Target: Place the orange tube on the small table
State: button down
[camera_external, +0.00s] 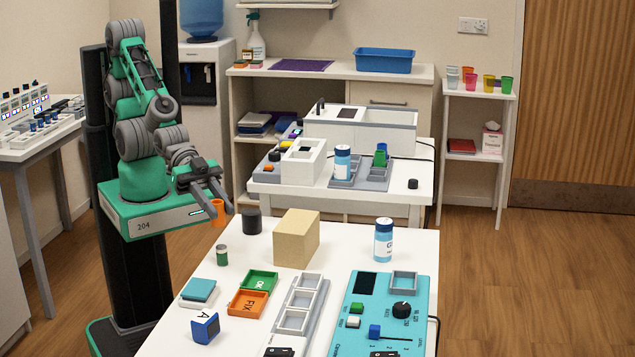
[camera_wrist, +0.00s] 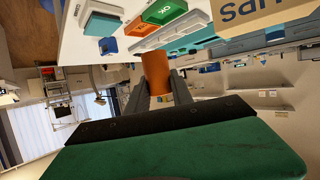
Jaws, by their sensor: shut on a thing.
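My gripper (camera_external: 218,202) is shut on the orange tube (camera_external: 217,215) beside the left edge of the near white table (camera_external: 190,262). In the wrist view, the tube (camera_wrist: 156,72) stands between the two grey fingers (camera_wrist: 158,90), and its lower part is hidden by my gripper. A narrow white table (camera_external: 479,94) with a lower shelf stands at the back right by the door. It bears several coloured cups (camera_external: 489,83). I cannot tell from the pictures alone which table is the small one.
The near table bears a black cylinder (camera_external: 251,221), a tan box (camera_external: 296,238), a green can (camera_external: 222,255), OK (camera_external: 259,281) and FIX (camera_external: 248,304) trays, a blue-labelled bottle (camera_external: 383,240) and a teal panel (camera_external: 380,300). A middle table (camera_external: 400,203) with devices stands behind it. Floor on the right is clear.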

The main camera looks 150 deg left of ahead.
notch_tip(320, 180, up, 4)
jog(key=d+p, duration=0.1)
jog(key=d, duration=0.1)
jog(key=w+a+r, duration=0.2)
jog(key=w+a, duration=0.7)
jog(key=a, duration=1.9)
jog(key=s+a+f+b, duration=0.1)
jog(key=s+a, duration=0.7)
jog(key=a, duration=0.5)
jog(key=s+a+f+b, duration=0.1)
jog(key=s+a, duration=0.8)
jog(key=a, duration=0.3)
jog(key=shift+y, duration=0.3)
jog(key=shift+w+f+b, duration=0.15)
jog(key=shift+f+b, duration=0.4)
jog(key=shift+f, duration=1.05)
jog(key=shift+w+f+b, duration=0.15)
jog(key=shift+f+b, duration=0.4)
jog(key=shift+f, duration=1.05)
jog(key=shift+f+b, duration=0.3)
jog(key=c, duration=1)
grip_release()
jog(key=shift+c, duration=0.2)
